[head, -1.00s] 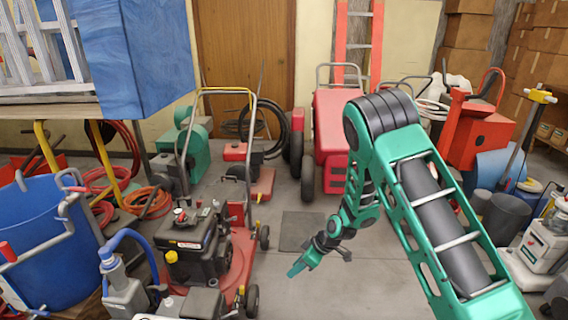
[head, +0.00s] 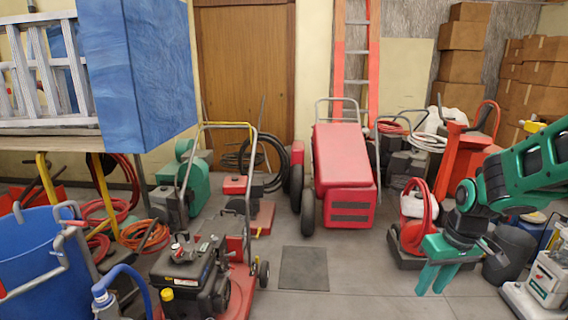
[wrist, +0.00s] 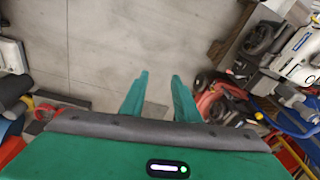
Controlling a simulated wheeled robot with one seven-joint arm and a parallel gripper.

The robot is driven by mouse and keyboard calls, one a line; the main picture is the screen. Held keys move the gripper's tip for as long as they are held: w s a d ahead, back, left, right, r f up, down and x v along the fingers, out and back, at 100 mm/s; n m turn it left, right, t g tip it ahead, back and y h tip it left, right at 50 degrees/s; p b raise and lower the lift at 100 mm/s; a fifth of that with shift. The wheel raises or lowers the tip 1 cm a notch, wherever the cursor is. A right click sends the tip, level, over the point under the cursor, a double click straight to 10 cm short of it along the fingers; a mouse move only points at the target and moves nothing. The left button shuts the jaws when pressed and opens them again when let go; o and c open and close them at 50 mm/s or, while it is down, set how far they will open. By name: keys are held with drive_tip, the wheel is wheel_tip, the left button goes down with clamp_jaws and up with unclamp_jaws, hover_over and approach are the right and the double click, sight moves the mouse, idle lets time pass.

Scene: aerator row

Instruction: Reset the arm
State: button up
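My green arm comes in from the right edge of the head view, folded in front of the items on that side. My gripper (head: 436,278) points down, with two green fingers apart and nothing between them. In the wrist view my gripper (wrist: 159,95) also shows two separate fingers with bare grey floor beyond and between them. The gripper hangs above the floor, in front of a red-handled machine (head: 412,230) in the head view, and does not visibly hold anything.
A red and black mower (head: 195,275) stands at left, beside a blue bin (head: 40,255). A red wheeled machine (head: 343,170) stands at the back, with a dark floor plate (head: 303,268) before it. A white machine (head: 548,280) is at lower right. The middle floor is clear.

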drive_tip(key=s+d+r+m, duration=0.2)
drive_tip(key=s, duration=0.5)
drive_tip(key=s+d+r+m+g, duration=0.1)
drive_tip(key=s+d+r+m, duration=0.1)
drive_tip(key=s, duration=0.5)
drive_tip(key=s+d+r+m, duration=0.2)
drive_tip(key=s+m, duration=0.1)
drive_tip(key=s, duration=0.5)
drive_tip(key=shift+m+g+h, duration=0.3)
drive_tip(key=shift+m+g, duration=0.1)
drive_tip(key=shift+a, duration=0.1)
